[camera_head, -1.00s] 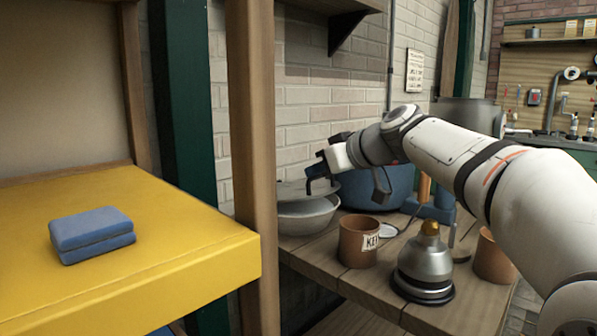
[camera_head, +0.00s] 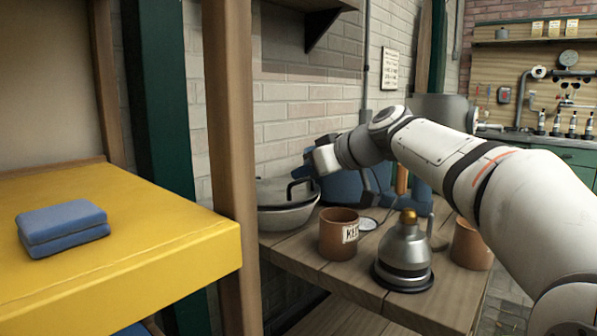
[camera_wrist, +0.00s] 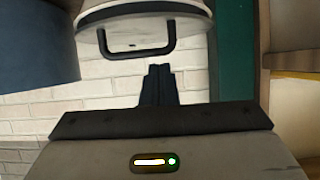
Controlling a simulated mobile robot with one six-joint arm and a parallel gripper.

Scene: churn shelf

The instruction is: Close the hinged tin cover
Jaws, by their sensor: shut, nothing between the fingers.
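The tin (camera_head: 287,219) is a pale round pan on the wooden shelf, beside the wooden post, in the head view. Its grey cover (camera_head: 270,190) lies low over it, with a dark line between cover and rim; whether it is fully seated I cannot tell. A black handle (camera_head: 300,183) stands at the cover's right side. The wrist view shows the cover's edge and the handle (camera_wrist: 140,53) at the top. My gripper (camera_wrist: 158,70) is shut and empty, its fingertips close to the handle; contact is unclear. In the head view my gripper (camera_head: 312,160) is above the handle, fingers partly hidden.
A terracotta pot (camera_head: 337,235) and a metal kettle-like vessel (camera_head: 404,255) stand in front of the tin. A blue pot (camera_head: 343,188) is behind my wrist. Another terracotta pot (camera_head: 468,246) is to the right. A yellow shelf (camera_head: 150,265) holds a blue folded cloth (camera_head: 62,228).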

